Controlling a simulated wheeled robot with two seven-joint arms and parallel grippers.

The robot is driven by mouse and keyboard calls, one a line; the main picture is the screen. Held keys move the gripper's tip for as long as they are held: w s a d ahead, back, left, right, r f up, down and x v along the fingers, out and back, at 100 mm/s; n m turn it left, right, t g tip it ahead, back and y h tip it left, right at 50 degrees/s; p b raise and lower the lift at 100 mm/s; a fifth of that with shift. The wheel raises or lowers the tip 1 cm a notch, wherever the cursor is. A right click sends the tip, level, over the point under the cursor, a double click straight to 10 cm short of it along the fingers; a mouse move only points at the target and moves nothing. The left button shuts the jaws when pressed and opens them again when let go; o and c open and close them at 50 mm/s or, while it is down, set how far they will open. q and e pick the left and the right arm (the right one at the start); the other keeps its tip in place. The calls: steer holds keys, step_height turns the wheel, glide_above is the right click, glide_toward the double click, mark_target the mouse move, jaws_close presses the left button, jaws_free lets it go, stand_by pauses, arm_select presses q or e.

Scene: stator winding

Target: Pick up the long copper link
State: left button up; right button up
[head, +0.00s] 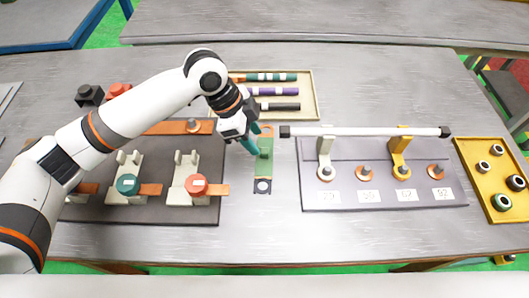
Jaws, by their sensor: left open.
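A long flat copper bar (165,127) lies along the back edge of the dark board on the left, with a round post near its right end. A green-sleeved strip (264,163) lies on the table, with a copper ring at its far end and a dark ring at its near end. I cannot tell which of the two is the long copper link. My left gripper (256,140) points down over the far part of the green strip, its teal fingers open. The fingers partly hide the strip, and contact cannot be told. My right gripper is out of view.
The dark board (140,212) carries pale holders with a teal and an orange disc. A grey board (385,200) has posts under a white bar (365,131). A beige tray (312,90) holds coloured rods. A yellow tray (475,190) holds several rings. The front table strip is clear.

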mark_target(265, 150)
arm_select(q)
steer(key=x, duration=0.4)
steer(key=shift+s+d, duration=0.15)
steer(key=shift+d, duration=0.15)
steer(key=shift+c, duration=0.5)
jaws_close()
